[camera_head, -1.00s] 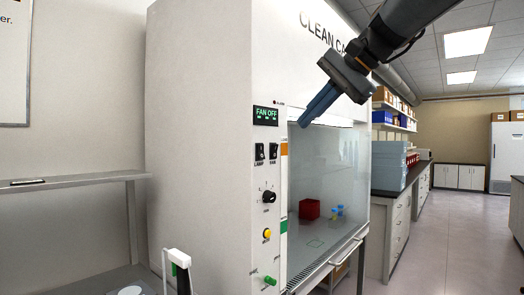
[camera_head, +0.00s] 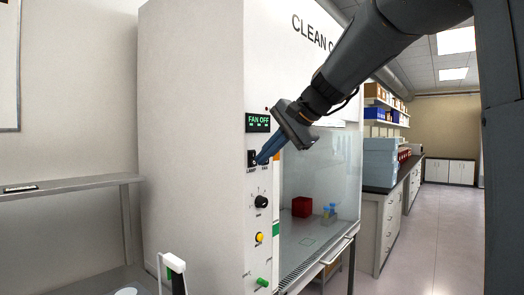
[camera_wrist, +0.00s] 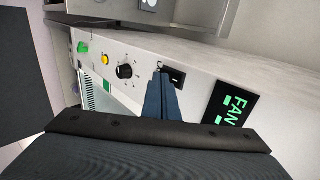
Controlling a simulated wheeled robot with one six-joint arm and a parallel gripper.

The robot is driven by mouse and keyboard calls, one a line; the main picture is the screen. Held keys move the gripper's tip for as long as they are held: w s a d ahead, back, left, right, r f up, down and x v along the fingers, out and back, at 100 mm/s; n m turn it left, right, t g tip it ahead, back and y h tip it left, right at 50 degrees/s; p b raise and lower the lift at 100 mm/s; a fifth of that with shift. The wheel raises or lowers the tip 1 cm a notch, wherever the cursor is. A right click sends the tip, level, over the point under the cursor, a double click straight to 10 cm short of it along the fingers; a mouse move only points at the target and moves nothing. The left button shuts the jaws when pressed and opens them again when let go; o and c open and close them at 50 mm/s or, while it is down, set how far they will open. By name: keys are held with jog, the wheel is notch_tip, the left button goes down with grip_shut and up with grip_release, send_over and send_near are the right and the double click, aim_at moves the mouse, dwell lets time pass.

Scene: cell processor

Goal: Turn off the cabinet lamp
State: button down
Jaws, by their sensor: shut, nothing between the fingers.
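The clean cabinet (camera_head: 190,140) has a narrow control panel on its front edge. The black LAMP rocker switch (camera_head: 252,157) sits below the green "FAN OFF" display (camera_head: 258,122). My gripper (camera_head: 262,158) is shut and empty, with its blue fingertips just right of the lamp switch, over the neighbouring fan switch, which is mostly hidden. In the wrist view the fingertips (camera_wrist: 163,76) lie close beside the lamp switch (camera_wrist: 176,77). I cannot tell whether they touch the panel, or which way the lamp switch is tipped.
Below the switches are a black knob (camera_head: 261,201), a yellow button (camera_head: 260,238) and a green knob (camera_head: 262,282). The glass sash (camera_head: 335,175) is right of the panel, with a red box (camera_head: 302,207) behind it. A shelf (camera_head: 70,186) stands at left.

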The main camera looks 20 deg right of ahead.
jog(key=shift+w+a+f, duration=0.1)
jog(key=shift+w+a, duration=0.1)
jog(key=shift+w, duration=0.1)
jog(key=shift+w+a+f, duration=0.15)
jog(key=shift+f, duration=0.1)
jog(key=shift+r, duration=0.15)
